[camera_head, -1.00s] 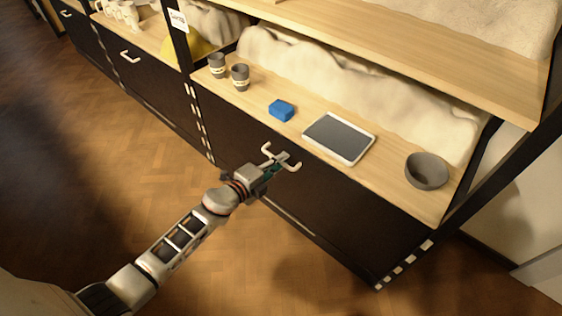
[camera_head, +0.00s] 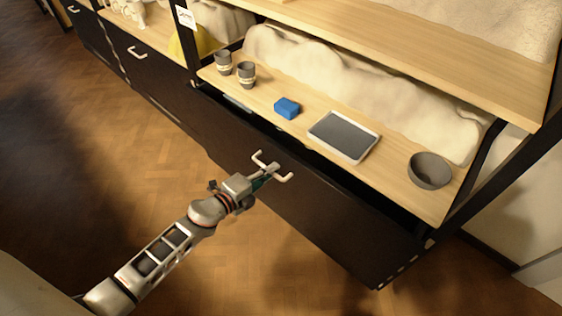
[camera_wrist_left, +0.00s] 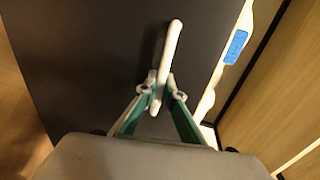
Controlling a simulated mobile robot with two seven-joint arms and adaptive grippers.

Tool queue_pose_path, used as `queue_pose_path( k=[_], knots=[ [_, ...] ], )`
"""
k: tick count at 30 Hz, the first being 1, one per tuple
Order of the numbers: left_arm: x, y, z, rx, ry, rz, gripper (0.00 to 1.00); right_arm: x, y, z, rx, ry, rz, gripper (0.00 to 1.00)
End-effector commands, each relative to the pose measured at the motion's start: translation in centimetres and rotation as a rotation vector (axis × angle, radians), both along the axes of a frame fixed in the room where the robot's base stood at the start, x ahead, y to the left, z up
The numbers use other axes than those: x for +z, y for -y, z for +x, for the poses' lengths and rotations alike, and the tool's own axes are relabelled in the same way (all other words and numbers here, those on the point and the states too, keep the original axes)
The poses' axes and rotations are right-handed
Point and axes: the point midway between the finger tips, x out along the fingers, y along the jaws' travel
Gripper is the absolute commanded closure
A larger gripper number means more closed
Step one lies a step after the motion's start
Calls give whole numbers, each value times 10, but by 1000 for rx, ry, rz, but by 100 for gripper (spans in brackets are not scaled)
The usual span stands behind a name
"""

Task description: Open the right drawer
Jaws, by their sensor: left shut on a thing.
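The right drawer (camera_head: 330,212) has a dark front and stands partly open, with a dark gap showing between its top edge and the shelf above. Its pale bar handle (camera_head: 286,177) is on the drawer front. In the left wrist view the handle (camera_wrist_left: 171,50) runs up between the fingers of the left gripper (camera_wrist_left: 160,98). A small pale thing (camera_head: 237,104) shows inside the drawer at its left end. My right gripper is in neither view.
On the wooden shelf (camera_head: 395,192) above the drawer are two grey cups (camera_head: 246,75), a blue block (camera_head: 287,108), a tablet-like panel (camera_head: 344,137) and a grey bowl (camera_head: 429,171). Another drawer handle (camera_head: 137,53) is further left. The parquet floor (camera_head: 150,150) in front is clear.

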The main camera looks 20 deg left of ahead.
Motion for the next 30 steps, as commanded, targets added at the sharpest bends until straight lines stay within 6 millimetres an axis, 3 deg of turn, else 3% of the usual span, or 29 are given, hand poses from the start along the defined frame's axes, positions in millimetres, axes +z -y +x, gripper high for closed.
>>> queue_pose_path(
  k=[11,18,24,30],
  knots=[
    [-5,-36,-103,0,-9,-1,100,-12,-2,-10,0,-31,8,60],
    [-5,-55,-156,1,-10,-2,100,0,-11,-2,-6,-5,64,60],
    [-3,-66,-183,1,-6,1,100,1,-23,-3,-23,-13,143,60],
    [-1,-72,-197,1,-2,1,100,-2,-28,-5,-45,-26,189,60]
  ],
)
